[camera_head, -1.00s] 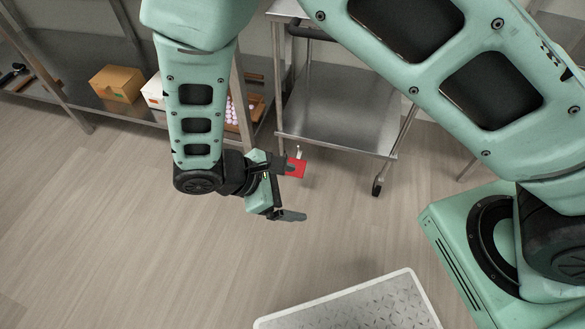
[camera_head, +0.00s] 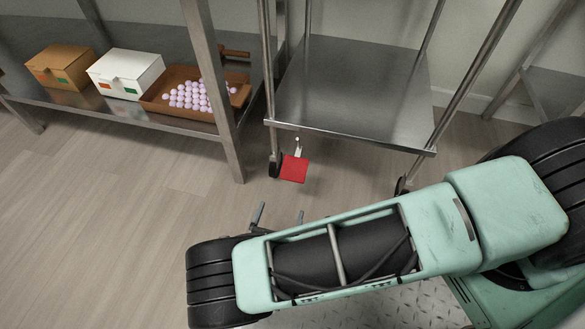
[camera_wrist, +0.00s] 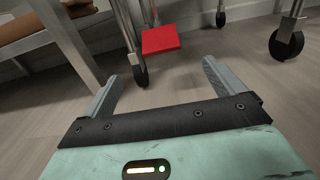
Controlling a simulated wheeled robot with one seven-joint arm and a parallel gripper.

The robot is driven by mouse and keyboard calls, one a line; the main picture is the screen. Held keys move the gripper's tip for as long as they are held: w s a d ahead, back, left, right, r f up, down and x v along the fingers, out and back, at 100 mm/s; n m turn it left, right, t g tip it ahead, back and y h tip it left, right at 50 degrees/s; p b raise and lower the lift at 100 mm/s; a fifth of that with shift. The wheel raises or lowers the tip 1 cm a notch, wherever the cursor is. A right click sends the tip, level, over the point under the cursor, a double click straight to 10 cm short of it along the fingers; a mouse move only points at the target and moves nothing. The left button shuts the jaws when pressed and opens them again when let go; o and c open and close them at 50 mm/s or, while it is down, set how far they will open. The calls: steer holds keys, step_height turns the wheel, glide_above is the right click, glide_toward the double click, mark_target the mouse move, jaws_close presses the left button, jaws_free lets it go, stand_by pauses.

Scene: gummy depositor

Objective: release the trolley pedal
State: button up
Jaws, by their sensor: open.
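The red trolley pedal (camera_head: 294,168) sits low at the trolley's front left leg, beside a black caster, in the head view. It also shows in the wrist view (camera_wrist: 160,39), ahead of my fingers and slightly left of the middle. The steel trolley (camera_head: 350,90) stands behind it. My gripper (camera_head: 279,217) is open and empty, low over the floor in front of the pedal, and apart from it. Most of my gripper is hidden behind my arm in the head view. In the wrist view both fingers of my gripper (camera_wrist: 160,82) are spread wide.
A steel shelf (camera_head: 125,110) at the left holds a brown box (camera_head: 60,68), a white box (camera_head: 126,74) and a tray (camera_head: 160,100) of pink balls. A shelf post stands left of the pedal. A trolley caster (camera_wrist: 286,43) stands right. The floor before the pedal is clear.

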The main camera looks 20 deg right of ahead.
mark_target(293, 175)
steer(key=b+x, duration=0.5)
steer(key=x, duration=1.2)
steer(key=shift+w+d+f, duration=0.1)
steer(key=shift+w+d, duration=0.05)
